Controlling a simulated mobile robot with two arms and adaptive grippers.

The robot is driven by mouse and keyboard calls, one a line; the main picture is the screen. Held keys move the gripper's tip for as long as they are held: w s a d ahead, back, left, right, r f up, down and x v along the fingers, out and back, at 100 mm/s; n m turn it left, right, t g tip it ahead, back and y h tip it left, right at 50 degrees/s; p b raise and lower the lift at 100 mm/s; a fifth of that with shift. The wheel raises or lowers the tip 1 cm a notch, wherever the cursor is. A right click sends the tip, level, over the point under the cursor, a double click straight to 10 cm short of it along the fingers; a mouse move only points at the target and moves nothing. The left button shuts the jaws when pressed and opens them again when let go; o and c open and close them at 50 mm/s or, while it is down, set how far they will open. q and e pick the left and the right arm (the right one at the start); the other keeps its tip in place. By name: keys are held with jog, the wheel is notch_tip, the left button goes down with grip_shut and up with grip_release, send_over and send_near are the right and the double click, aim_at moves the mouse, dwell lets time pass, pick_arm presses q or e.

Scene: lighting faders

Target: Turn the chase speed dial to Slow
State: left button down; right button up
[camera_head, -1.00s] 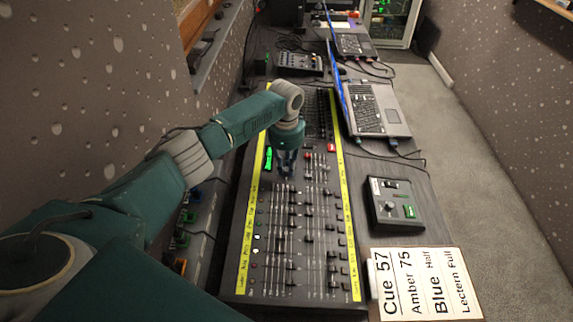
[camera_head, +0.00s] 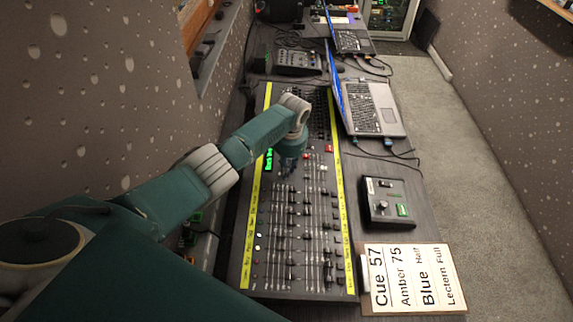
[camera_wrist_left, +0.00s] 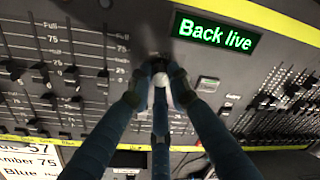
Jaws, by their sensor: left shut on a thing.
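My left gripper (camera_head: 290,167) reaches down onto the lighting console from the left, beside the green-lettered display (camera_head: 268,160). In the left wrist view its fingers (camera_wrist_left: 161,80) are closed around a small pale, rounded knob (camera_wrist_left: 160,82), mostly hidden by the fingertips. I cannot read a label on it, so I cannot tell its setting. The display beside it reads "Back live" (camera_wrist_left: 215,30). The console (camera_head: 300,285) carries rows of faders with scales marked Full, 75, 50 and 25. My right gripper is not in view.
A small dark control box (camera_head: 387,202) with a green label stands right of the console. A cue card (camera_head: 415,278) reading "Cue 57, Amber 75, Blue Half, Lectern Full" is below it. An open laptop (camera_head: 372,108) and a small mixer (camera_head: 297,62) are farther back.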

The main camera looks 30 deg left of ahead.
pick_arm(q)
jog(key=n, duration=0.3)
jog(key=shift+w+r+p, duration=0.1)
jog(key=shift+r+p, duration=0.05)
jog(key=shift+p, duration=0.15)
jog(key=n, duration=0.2)
jog(key=shift+d+n+y, duration=0.1)
jog(key=shift+n+y, duration=0.2)
jog(key=shift+n, duration=0.1)
jog(key=n, duration=0.2)
jog(key=shift+n+g, duration=0.3)
jog(key=n+b, duration=0.1)
jog(key=n, duration=0.1)
jog(key=shift+w+n, duration=0.1)
jog(key=shift+n, duration=0.3)
jog(key=n+b, duration=0.1)
jog(key=n, duration=0.1)
jog(key=shift+n, duration=0.4)
jog(key=n+b, duration=0.2)
jog(key=n, duration=0.1)
jog(key=shift+w+n+g, duration=0.15)
jog(key=shift+n+g, duration=0.15)
jog(key=shift+g, duration=0.1)
jog(key=n+b, duration=0.2)
jog(key=n, duration=0.2)
jog(key=shift+b, duration=0.3)
jog(key=shift+n+g+b, duration=0.3)
jog(key=shift+n+b, duration=0.35)
jog(key=shift+n, duration=0.95)
